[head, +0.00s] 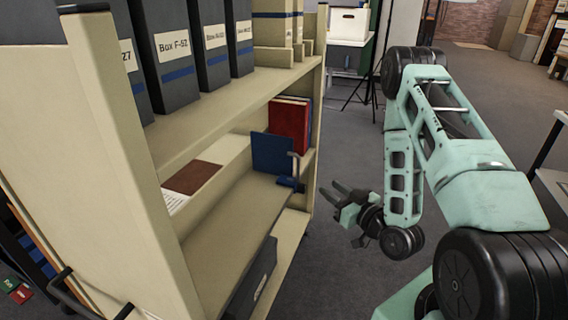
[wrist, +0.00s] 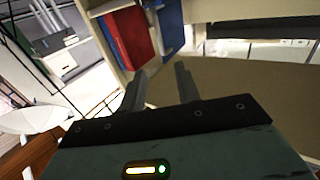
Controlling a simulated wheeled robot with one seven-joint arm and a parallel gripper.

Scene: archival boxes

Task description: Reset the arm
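My arm (head: 470,165) is mint green with black joints and stands at the right in the head view, bent downward. My gripper (head: 342,200) hangs beside the open right end of the shelf unit, pointing left toward the shelf. In the wrist view my gripper (wrist: 163,85) shows two dark fingers standing apart, with nothing seen between them. The fingers look clear of the books.
The cream shelf unit (head: 135,190) fills the left, with dark archival boxes (head: 180,45) on top. A blue book (head: 272,153) and a red book (head: 289,124) stand on its middle shelf. A tripod (head: 368,75) stands behind. Grey floor (head: 470,85) is open beyond the arm.

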